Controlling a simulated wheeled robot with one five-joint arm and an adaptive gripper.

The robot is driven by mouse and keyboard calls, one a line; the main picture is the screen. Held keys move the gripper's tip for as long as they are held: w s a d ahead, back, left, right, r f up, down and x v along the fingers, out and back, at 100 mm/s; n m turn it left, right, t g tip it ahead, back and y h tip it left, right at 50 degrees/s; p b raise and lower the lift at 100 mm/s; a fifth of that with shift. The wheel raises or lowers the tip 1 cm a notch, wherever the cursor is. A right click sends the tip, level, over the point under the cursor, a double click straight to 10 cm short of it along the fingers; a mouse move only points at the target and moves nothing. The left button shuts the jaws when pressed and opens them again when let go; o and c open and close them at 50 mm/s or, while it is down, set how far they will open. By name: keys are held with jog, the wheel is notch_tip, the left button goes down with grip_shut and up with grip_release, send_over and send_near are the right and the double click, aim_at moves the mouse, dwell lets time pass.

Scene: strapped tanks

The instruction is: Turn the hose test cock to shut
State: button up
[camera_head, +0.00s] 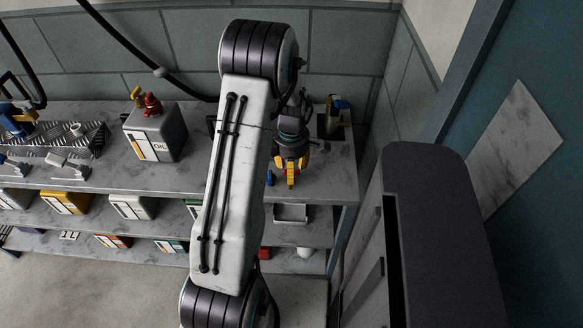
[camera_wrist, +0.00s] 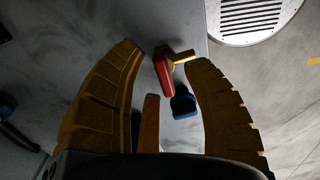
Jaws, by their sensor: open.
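My gripper (camera_head: 290,171) points down over the right end of the upper shelf in the head view. In the wrist view my gripper (camera_wrist: 166,58) has its yellow fingers spread wide, with nothing held. Between the fingertips in that view is a small fitting that looks like the test cock, with a red elongated part (camera_wrist: 164,77), a brass-yellow piece (camera_wrist: 183,57) and a blue part (camera_wrist: 183,103). I cannot tell which part is its lever or whether a finger touches it. In the head view a blue bit (camera_head: 269,177) shows beside my gripper; the rest is hidden.
A grey OIL can (camera_head: 156,132) with red and yellow fittings stands left on the shelf. A dark holder (camera_head: 334,120) stands behind, right of my gripper. A dark-topped cabinet (camera_head: 432,205) stands at right. Metal clutter (camera_head: 62,137) lies far left. A round floor grate (camera_wrist: 250,15) shows beyond the shelf edge.

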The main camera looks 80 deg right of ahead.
jog(key=shift+c, duration=0.2)
grip_shut()
dwell(0.5)
jog(key=m+b, duration=0.2)
jog(key=m, duration=0.2)
jog(key=shift+s+f, duration=0.1)
jog(key=shift+f, duration=0.05)
jog(key=m+b, duration=0.1)
jog(key=m, duration=0.3)
jog(key=shift+s+b, duration=0.1)
jog(key=shift+b, duration=0.2)
jog(key=m+b, duration=0.1)
jog(key=m, duration=0.4)
jog(key=shift+a, duration=0.15)
jog(key=m+b, duration=0.1)
jog(key=m, duration=0.3)
jog(key=shift+a+m, duration=0.1)
jog(key=shift+m, duration=0.3)
